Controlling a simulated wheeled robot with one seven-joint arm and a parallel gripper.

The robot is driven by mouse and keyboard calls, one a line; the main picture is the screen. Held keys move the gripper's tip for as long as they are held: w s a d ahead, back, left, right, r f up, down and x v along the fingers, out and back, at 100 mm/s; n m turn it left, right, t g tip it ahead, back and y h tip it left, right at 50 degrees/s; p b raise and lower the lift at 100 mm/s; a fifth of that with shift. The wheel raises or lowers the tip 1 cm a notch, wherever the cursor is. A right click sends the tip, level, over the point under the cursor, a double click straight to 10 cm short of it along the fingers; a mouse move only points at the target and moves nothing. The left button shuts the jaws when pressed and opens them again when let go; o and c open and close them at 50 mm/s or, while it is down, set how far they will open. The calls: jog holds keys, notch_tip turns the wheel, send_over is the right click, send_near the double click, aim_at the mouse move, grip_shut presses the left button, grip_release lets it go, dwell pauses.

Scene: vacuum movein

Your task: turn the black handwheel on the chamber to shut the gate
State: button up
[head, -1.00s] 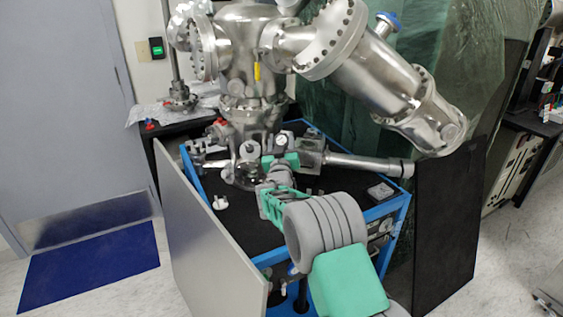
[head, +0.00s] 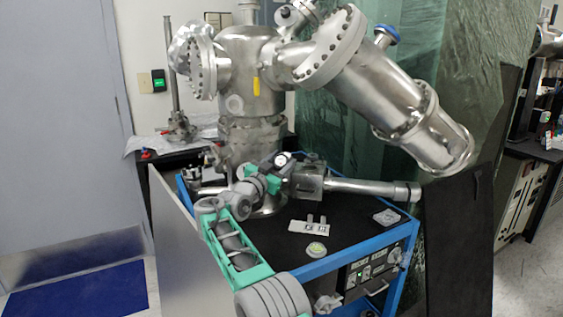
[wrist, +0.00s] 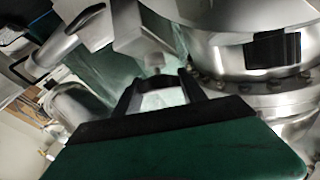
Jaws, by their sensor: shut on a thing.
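The steel chamber (head: 252,110) stands on the blue-framed cart in the head view. At its lower front a small dark round part with a pale face (head: 283,159) looks like the handwheel. A grey valve body (head: 307,181) sits just right of it, with a steel tube running right. My gripper (head: 277,170) reaches this spot from the lower left, its green wrist parts touching or very near it. The grip contact is small and partly hidden.
The cart's black top (head: 350,220) holds a white labelled block (head: 310,227) and a small round pale piece (head: 316,249). A large slanted steel cylinder (head: 375,90) overhangs on the right. A grey panel (head: 180,245) stands at the left.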

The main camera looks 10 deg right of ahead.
dwell(0.4)
jog(key=o, duration=1.4)
jog(key=shift+c, duration=0.2)
jog(key=b+v, duration=0.1)
jog(key=v, duration=0.6)
jog(key=shift+s+a, duration=0.25)
jog(key=shift+a, duration=0.05)
jog(key=shift+f, duration=0.1)
